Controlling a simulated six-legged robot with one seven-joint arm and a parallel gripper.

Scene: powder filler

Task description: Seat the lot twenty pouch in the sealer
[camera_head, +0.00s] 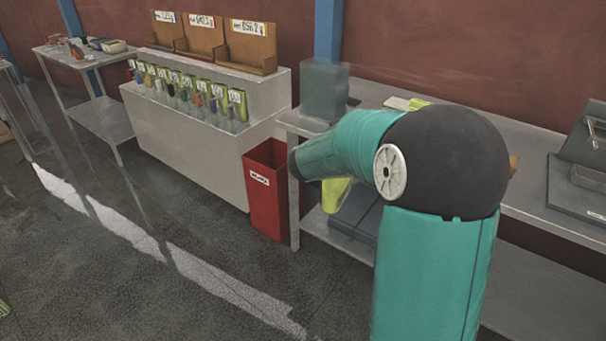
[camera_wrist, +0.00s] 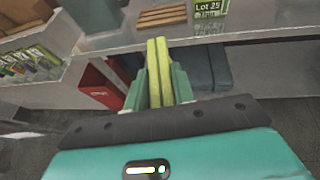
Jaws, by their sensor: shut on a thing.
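My gripper (camera_wrist: 159,84) is shut on a yellow-green pouch (camera_wrist: 158,58) in the wrist view. The pouch is edge-on between the teal fingers, and its lot number cannot be read. In the head view a yellow-green piece (camera_head: 335,193), seemingly the pouch, shows below my forearm, in front of the bench's lower shelf; the fingers are hidden there. A green card marked Lot 25 (camera_wrist: 208,9) stands on the bench in the wrist view. I cannot tell which thing is the sealer.
A red bin (camera_head: 268,195) stands left of the metal bench (camera_head: 535,205). A white stepped rack (camera_head: 190,140) holds several labelled pouches and vials. A translucent box (camera_head: 325,90) and a dark device (camera_head: 580,180) are on the bench. Open floor lies at the left front.

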